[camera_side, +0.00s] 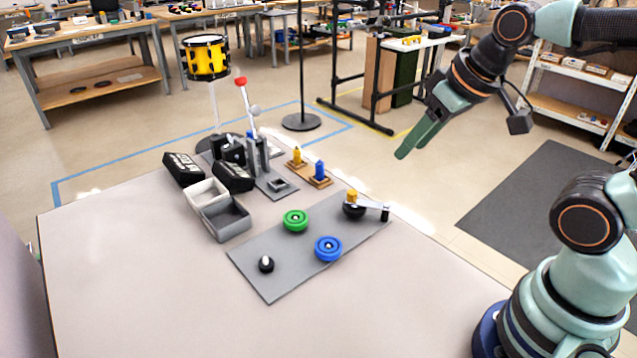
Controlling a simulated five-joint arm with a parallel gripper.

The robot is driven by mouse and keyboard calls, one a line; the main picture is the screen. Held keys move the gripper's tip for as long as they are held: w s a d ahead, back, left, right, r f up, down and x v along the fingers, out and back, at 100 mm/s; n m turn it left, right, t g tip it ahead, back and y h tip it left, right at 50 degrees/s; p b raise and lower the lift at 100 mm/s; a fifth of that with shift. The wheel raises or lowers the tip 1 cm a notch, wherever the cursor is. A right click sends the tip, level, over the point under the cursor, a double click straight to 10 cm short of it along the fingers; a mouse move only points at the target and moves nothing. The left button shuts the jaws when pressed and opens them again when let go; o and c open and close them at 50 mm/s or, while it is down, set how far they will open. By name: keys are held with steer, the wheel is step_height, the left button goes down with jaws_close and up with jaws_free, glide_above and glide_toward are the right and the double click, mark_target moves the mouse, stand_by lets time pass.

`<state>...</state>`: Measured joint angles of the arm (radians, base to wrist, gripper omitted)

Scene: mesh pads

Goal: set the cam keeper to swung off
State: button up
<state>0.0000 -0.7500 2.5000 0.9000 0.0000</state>
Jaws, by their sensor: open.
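A grey plate (287,267) lies on the table. At its far right end is a black round base with an orange top (352,197) and a silver arm (371,205). The arm reaches right to a black upright end piece (385,214). This swinging arm looks like the cam keeper, though no label confirms it. A green ring (295,220), a blue ring (328,248) and a black knob with a white top (266,264) sit along the plate. My gripper (420,138) is open and empty, in the air above and right of the plate, touching nothing.
A lever with a red knob (240,81) rises from a grey fixture behind the plate. Orange (297,156) and blue (319,170) pegs stand on small boards. Open bins (227,217) and black boxes (183,169) are at left. The front table (150,290) is clear.

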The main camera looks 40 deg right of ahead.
steer(key=shift+o, duration=0.3)
steer(key=shift+o, duration=0.4)
steer(key=m+g, duration=0.4)
steer(key=g, duration=0.2)
glide_above(353, 192)
step_height(353, 192, down, 8)
step_height(353, 192, down, 12)
steer(key=shift+r, duration=0.1)
jaws_close()
